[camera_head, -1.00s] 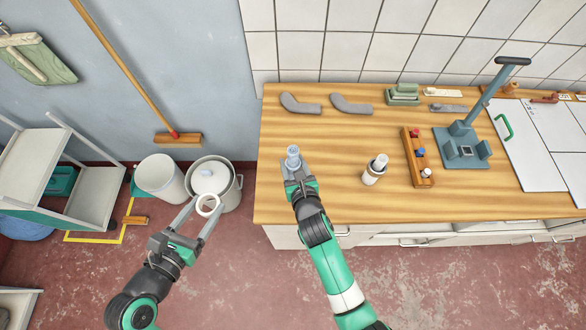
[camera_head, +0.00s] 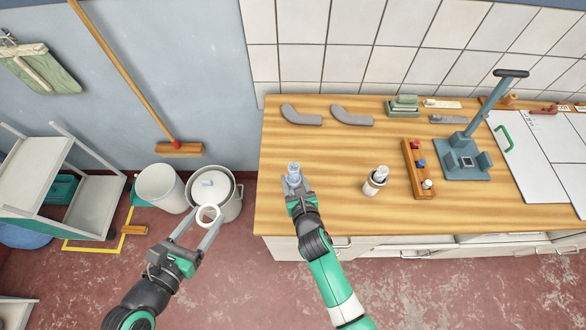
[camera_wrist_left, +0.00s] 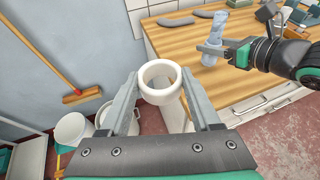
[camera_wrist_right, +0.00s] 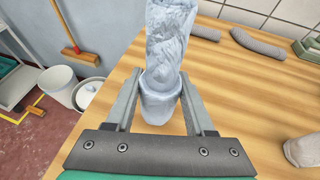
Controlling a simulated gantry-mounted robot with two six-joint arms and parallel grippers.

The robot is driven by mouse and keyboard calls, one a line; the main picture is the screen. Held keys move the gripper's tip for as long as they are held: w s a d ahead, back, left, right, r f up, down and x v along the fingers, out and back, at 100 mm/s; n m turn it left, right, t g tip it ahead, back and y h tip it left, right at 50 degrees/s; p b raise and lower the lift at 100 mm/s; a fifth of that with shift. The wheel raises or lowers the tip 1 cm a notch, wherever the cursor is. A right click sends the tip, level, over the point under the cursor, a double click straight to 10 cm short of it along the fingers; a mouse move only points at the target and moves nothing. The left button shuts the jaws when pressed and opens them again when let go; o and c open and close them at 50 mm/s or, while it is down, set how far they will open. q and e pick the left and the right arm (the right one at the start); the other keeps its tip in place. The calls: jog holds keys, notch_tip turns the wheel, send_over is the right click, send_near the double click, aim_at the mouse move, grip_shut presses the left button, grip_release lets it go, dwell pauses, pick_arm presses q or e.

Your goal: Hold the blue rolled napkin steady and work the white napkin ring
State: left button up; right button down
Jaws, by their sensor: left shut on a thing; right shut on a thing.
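The blue rolled napkin (camera_head: 294,171) stands upright near the front left edge of the wooden table. My right gripper (camera_head: 294,186) is shut on its lower part; the right wrist view shows the crinkled pale blue roll (camera_wrist_right: 168,45) rising from between the fingers. My left gripper (camera_head: 207,217) is shut on the white napkin ring (camera_head: 207,224), off the table's left side and apart from the napkin. In the left wrist view the ring (camera_wrist_left: 163,98) is held between both fingertips, its round opening facing the camera.
The wooden table (camera_head: 330,200) has a white roll in a grey holder (camera_head: 372,188), a wooden block with coloured knobs (camera_head: 417,170) and a blue-grey press (camera_head: 465,162) to the right. Two grey curved pieces lie behind. A pot (camera_head: 230,208) and white bucket (camera_head: 160,188) stand on the floor left.

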jog(key=shift+f, duration=0.1)
jog(key=shift+f, duration=1.2)
jog(key=shift+f, duration=0.2)
jog(key=shift+c, duration=2.3)
grip_release()
jog(key=shift+r+p, duration=0.35)
jog(key=shift+p, duration=0.05)
jog(key=c, duration=0.7)
